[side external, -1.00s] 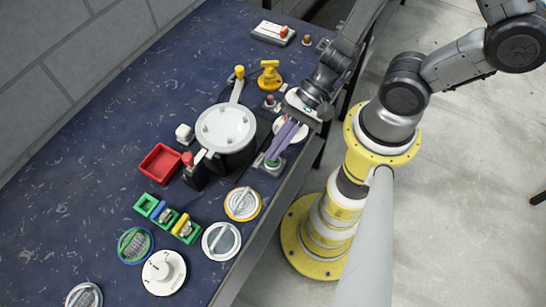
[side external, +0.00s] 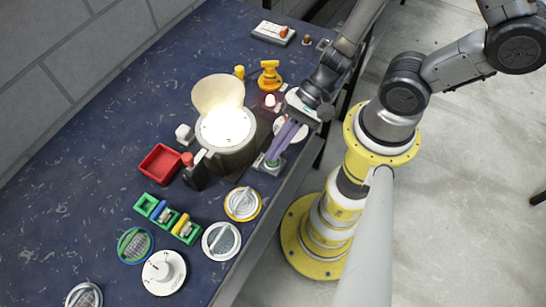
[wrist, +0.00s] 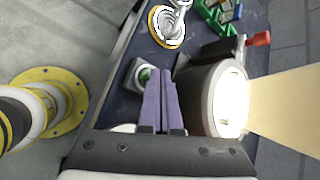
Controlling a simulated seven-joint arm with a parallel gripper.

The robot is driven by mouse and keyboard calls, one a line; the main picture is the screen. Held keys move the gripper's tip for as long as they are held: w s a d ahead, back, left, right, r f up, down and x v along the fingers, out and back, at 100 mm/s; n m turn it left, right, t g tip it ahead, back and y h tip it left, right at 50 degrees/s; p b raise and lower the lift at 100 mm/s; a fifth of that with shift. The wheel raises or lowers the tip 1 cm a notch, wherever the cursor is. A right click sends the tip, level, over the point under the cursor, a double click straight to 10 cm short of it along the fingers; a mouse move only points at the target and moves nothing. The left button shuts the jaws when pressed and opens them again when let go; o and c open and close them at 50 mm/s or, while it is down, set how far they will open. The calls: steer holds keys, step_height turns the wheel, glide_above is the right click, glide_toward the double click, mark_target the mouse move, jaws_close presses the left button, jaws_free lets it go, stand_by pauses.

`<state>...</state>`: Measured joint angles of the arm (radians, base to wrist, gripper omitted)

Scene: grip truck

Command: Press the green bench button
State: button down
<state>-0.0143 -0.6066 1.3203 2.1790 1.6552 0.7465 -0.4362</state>
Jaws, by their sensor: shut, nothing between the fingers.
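The green bench button (side external: 270,164) sits on a small pale box near the bench's front edge. It also shows in the wrist view (wrist: 144,74), just left of my fingertips. My gripper (side external: 274,157) is shut and empty, its purple fingers pointing down at the button. In the wrist view the fingertips (wrist: 161,76) lie side by side. In the side view the fingertips overlap the button and hide part of it; I cannot tell whether they press on it.
The grey pot (side external: 224,150) stands close beside my fingers, lid (side external: 217,92) raised, inside glowing. Behind is a small lit pinkish lamp (side external: 270,101). The bench's far left is clear.

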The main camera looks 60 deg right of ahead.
steer(key=shift+r, duration=3.05)
steer(key=shift+r, duration=0.1)
step_height(320, 180, up, 11)
steer(key=d+n+t+h, duration=0.1)
steer(key=d+n, duration=0.1)
steer(key=n, duration=0.5)
steer(key=s+d+r+n+t+h, duration=0.1)
steer(key=d+r+n+h, duration=0.1)
steer(key=d+h, duration=0.2)
steer(key=s+d+r+n+h, duration=0.1)
steer(key=d+r+n+h, duration=0.2)
steer(key=d, duration=0.6)
steer(key=shift+s+d+r+n+t+h, duration=0.15)
steer(key=shift+r+n+t+h, duration=0.15)
steer(key=shift+t+h, duration=0.1)
